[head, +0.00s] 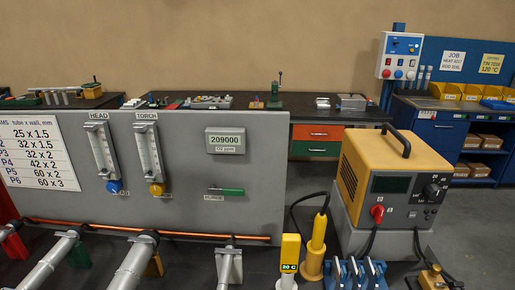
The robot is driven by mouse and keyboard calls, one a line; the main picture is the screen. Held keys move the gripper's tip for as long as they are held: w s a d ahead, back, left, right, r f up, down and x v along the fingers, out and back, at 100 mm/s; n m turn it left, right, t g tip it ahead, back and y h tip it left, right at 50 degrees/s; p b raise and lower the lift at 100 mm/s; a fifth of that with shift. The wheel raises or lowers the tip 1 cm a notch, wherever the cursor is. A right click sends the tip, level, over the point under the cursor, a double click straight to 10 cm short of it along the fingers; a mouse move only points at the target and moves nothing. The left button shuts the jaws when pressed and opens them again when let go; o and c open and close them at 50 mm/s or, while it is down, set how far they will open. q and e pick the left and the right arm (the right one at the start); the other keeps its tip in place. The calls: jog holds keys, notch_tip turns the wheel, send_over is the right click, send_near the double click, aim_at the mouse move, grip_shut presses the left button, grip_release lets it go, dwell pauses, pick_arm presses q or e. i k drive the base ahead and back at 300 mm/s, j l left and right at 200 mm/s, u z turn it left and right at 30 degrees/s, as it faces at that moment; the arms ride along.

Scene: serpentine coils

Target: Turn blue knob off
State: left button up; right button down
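The blue knob (114,186) sits on the grey panel (200,160) at the foot of the HEAD flow meter (101,150), a clear upright tube. It is a small round knob, and its turned position cannot be told at this size. A yellow knob (156,188) sits to its right under the TORCH flow meter (148,148). Neither of my grippers shows in the head view, and nothing touches the blue knob.
A copper tube (190,235) runs low across the panel's front, with several grey metal cylinders and clamps around it. A green lever (230,191) is on the panel. A yellow power unit (390,165) stands right. The space before the flow meters is clear.

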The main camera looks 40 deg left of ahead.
aim_at(112, 186)
jog(key=j+u, duration=0.15)
jog(key=u, duration=2.1)
jog(key=j+z, duration=0.1)
jog(key=z, duration=0.2)
jog(key=j+z, duration=0.1)
jog(key=z, duration=0.25)
jog(key=j+z, duration=0.25)
jog(key=j, duration=0.2)
jog(key=k+j+z, duration=0.1)
jog(key=j+z, duration=0.15)
jog(key=j, duration=0.15)
jog(key=k+j+z, duration=0.1)
jog(key=j+z, duration=0.15)
jog(key=j, duration=0.15)
jog(key=k+j+z, duration=0.25)
jog(key=j, duration=0.15)
jog(key=i, duration=0.1)
